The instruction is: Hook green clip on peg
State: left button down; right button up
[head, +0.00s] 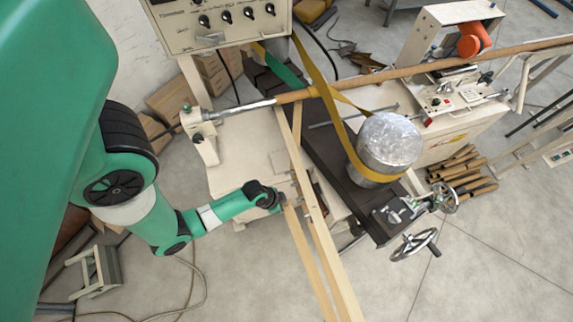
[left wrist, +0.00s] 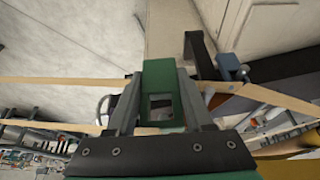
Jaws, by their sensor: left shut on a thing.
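My left gripper (head: 277,199) is in the head view, at the end of the green arm, beside the long pale wooden rails. In the left wrist view my left gripper (left wrist: 160,82) has a grey finger on each side of the green clip (left wrist: 159,68). The clip is a flat green piece with a square opening, held upright between the fingers. In the head view the clip cannot be made out. A blue-grey fitting (left wrist: 230,67) with a dark round end stands right of the clip in the left wrist view. I cannot tell whether it is the peg. My right gripper is out of view.
Pale wooden rails (head: 318,238) run past my left gripper. A metal drum (head: 389,141) with a yellow belt (head: 318,75) stands on the dark machine bed (head: 338,184). A handwheel (head: 413,244) projects at its front. The floor at front right is clear.

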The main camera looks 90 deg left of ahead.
aim_at(303, 199)
pick_arm(q)
jog(key=shift+w+a+f, duration=0.1)
jog(key=shift+w+a, duration=0.15)
jog(key=shift+w, duration=0.8)
jog(key=shift+w+a+f, duration=0.1)
jog(key=shift+w+a, duration=0.15)
jog(key=shift+w, duration=0.85)
jog(key=shift+w+a, duration=0.25)
jog(key=shift+w, duration=0.8)
jog(key=shift+w+a+f+b, duration=0.15)
jog(key=shift+w+f+b, duration=0.3)
jog(key=shift+w, duration=0.3)
jog(key=shift+c, duration=1)
grip_release()
